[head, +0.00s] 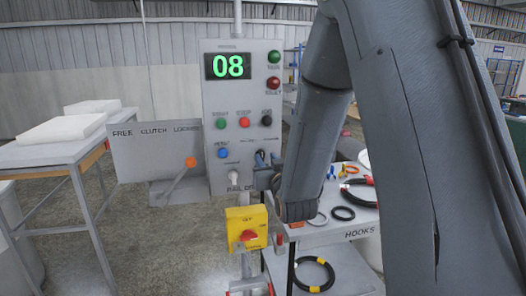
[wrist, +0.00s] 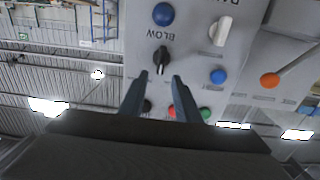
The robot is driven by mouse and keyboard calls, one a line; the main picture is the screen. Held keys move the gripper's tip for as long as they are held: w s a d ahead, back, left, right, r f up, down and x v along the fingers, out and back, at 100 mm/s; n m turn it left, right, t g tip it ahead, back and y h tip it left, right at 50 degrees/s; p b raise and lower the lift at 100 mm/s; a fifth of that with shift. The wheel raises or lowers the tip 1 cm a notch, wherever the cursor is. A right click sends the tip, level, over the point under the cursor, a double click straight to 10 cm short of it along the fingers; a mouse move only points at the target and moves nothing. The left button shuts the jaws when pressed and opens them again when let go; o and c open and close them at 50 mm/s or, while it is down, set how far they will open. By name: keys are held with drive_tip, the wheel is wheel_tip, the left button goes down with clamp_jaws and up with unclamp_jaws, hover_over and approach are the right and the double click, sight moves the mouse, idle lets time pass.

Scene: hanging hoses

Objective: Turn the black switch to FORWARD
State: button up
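The black switch (wrist: 162,60) is a small black rotary knob with a light pointer, on the grey control panel (wrist: 190,68). The wrist view is upside down; there a label that seems to read BLOW sits beside the knob. My gripper (wrist: 160,77) is open, its two dark fingers pointing at the knob with the tips apart on either side of it. I cannot tell whether they touch it. In the head view the black switch (head: 260,156) is partly hidden by my gripper and arm. No FORWARD mark is readable.
A white switch (head: 234,177) and a blue button (head: 223,153) are close by. The panel has several coloured buttons and a green 08 display (head: 228,66). A yellow box with a red knob (head: 247,230) is below. A lever with an orange ball (head: 190,162) is left.

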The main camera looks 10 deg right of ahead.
sight(262, 153)
drive_tip(key=shift+w+p, duration=0.75)
drive_tip(key=shift+w, duration=1.85)
clamp_jaws()
